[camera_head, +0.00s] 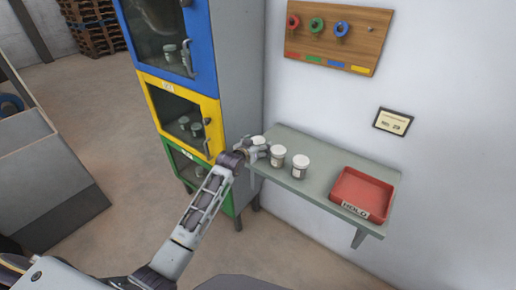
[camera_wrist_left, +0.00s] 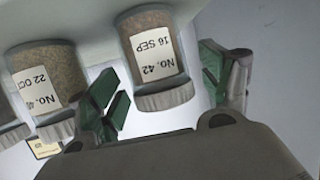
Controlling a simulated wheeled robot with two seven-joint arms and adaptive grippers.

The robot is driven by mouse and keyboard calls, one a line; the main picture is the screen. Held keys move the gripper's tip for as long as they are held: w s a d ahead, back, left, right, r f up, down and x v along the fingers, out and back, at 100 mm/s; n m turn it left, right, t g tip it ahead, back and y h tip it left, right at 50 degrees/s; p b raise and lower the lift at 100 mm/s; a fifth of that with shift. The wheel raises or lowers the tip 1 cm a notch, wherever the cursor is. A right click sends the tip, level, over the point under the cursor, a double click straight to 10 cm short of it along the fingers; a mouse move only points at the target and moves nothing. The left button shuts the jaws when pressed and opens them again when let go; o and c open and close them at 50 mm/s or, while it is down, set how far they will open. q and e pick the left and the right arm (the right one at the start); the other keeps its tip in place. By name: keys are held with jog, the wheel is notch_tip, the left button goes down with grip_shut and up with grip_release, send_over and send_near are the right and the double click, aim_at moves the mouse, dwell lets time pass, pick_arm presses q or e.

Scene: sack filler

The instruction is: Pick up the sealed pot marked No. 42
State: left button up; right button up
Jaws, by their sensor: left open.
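The pot marked No. 42 (camera_wrist_left: 150,45), dated 16 SEP, is a clear jar of brown grains with a pale label and grey lid. It appears upside down in the left wrist view, between the green pads of my open left gripper (camera_wrist_left: 163,80). The gripper is not closed on it. In the head view my left gripper (camera_head: 254,150) is at the shelf's left end, partly hiding the leftmost pot (camera_head: 258,140). A second pot (camera_wrist_left: 40,70), dated 22 OCT, is beside it; its number is not fully readable. My right gripper is not in view.
The wall shelf (camera_head: 318,189) also carries two white-lidded pots (camera_head: 277,156) (camera_head: 300,166) and a red HOLD tray (camera_head: 368,186). A blue, yellow and green cabinet (camera_head: 236,75) stands close left of the shelf. A framed sign (camera_head: 393,122) hangs above, reading No. 29.

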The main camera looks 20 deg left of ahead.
pick_arm(q)
jog(key=shift+w+d+f, duration=0.1)
jog(key=shift+w, duration=0.2)
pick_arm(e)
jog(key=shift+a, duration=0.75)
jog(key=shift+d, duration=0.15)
pick_arm(q)
jog(key=c, duration=1.1)
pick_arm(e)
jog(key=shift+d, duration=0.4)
pick_arm(q)
jog(key=shift+c, duration=0.2)
notch_tip(320, 180, up, 9)
jog(key=shift+r, duration=0.5)
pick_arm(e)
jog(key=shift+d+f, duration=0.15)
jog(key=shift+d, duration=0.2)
